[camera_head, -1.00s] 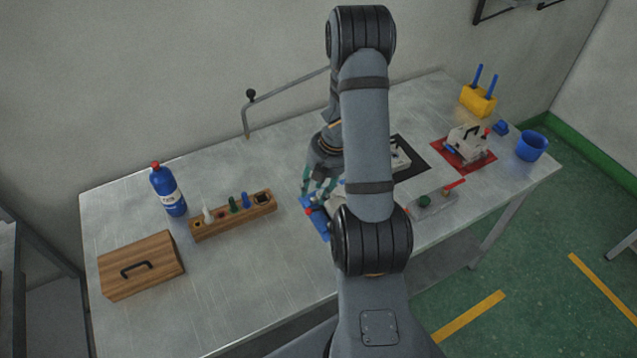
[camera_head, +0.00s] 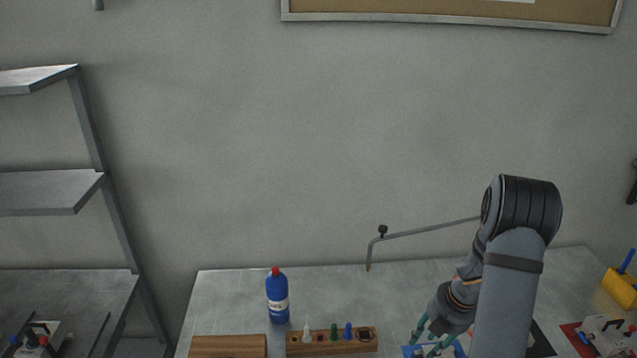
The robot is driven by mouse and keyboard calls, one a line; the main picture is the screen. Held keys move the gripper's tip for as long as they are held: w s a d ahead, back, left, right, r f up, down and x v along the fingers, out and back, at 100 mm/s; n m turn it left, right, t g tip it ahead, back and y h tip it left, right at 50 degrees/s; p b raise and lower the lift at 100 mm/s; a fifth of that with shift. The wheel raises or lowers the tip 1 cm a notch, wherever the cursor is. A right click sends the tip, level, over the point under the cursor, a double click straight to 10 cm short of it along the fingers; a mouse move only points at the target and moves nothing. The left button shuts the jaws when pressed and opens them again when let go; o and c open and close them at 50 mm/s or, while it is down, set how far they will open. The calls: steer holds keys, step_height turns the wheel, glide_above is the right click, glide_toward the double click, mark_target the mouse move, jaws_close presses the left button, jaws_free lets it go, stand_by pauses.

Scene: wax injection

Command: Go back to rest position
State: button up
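My gripper (camera_head: 427,342), with green fingers, is low over the table at the lower right in the head view. Its fingers stand apart, and I see nothing held between them. A blue thing (camera_head: 411,351) lies on the table right below the fingers, cut by the bottom edge. I cannot tell whether the fingers touch it. My arm hides part of the table behind and to the right of the gripper.
The metal table (camera_head: 225,292) carries a blue bottle (camera_head: 278,298), a wooden block with pegs (camera_head: 315,347), a wooden box (camera_head: 228,346), a white device (camera_head: 606,336) and a yellow holder (camera_head: 619,287). A bent rod (camera_head: 425,231) rises behind. Shelves (camera_head: 50,192) stand left.

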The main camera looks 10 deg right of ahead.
steer(key=shift+x, duration=5.75)
steer(key=shift+r, duration=0.15)
